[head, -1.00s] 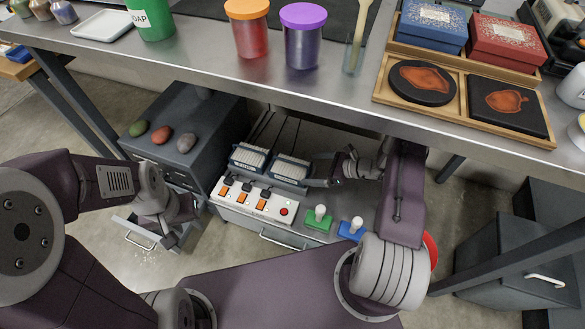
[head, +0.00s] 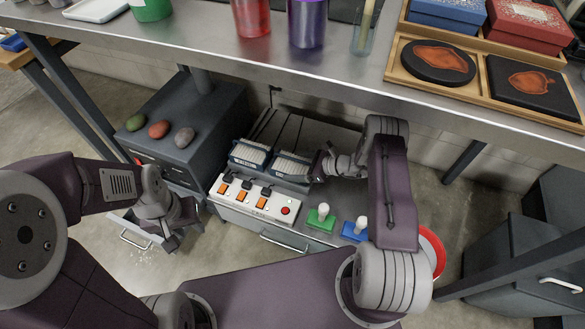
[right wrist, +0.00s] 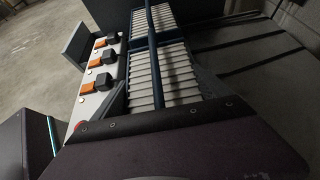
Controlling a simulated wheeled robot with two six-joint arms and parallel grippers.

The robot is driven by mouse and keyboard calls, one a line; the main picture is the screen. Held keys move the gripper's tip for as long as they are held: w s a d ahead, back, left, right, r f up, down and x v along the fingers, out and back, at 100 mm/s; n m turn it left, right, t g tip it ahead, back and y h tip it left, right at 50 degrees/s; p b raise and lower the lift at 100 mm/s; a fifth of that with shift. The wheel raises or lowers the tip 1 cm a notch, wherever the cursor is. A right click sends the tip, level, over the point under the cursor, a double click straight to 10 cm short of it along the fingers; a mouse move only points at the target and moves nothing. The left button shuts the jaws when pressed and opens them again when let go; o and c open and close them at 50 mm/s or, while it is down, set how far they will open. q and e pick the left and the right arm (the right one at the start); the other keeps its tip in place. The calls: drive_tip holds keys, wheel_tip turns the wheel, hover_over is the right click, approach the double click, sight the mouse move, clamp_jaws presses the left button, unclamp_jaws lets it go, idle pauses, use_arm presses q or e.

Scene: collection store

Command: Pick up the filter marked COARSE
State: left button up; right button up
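Two filters with blue frames and white pleats lie side by side on the low grey unit: a left filter (head: 249,154) and a right filter (head: 291,168). Their labels are too small to read, so I cannot tell which is COARSE. In the right wrist view, the nearer filter (right wrist: 165,76) and the farther filter (right wrist: 158,17) show their pleats. My right gripper (head: 318,166) is at the right end of the right filter; contact and finger opening are unclear. My left gripper (head: 180,217) is low at the left by an open drawer, its fingers unclear.
A white panel with orange switches (head: 254,198) lies in front of the filters. A green-based knob (head: 321,217) and a blue-based knob (head: 356,229) stand to the right. A dark cabinet (head: 190,120) bearing three stones stands left.

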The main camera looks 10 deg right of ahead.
sight(294, 159)
drive_tip(key=c, duration=0.3)
drive_tip(key=shift+r, duration=0.2)
wheel_tip(294, 159, up, 4)
drive_tip(key=p, duration=0.3)
drive_tip(key=p+v, duration=0.1)
drive_tip(key=v, duration=0.3)
drive_tip(key=p+v, duration=0.2)
drive_tip(key=v, duration=0.3)
drive_tip(key=w+p+v, duration=0.1)
drive_tip(key=v, duration=0.3)
drive_tip(key=shift+s+d+r+p, duration=0.1)
drive_tip(key=shift+d+r+p, duration=0.05)
drive_tip(key=shift+d+p, duration=0.3)
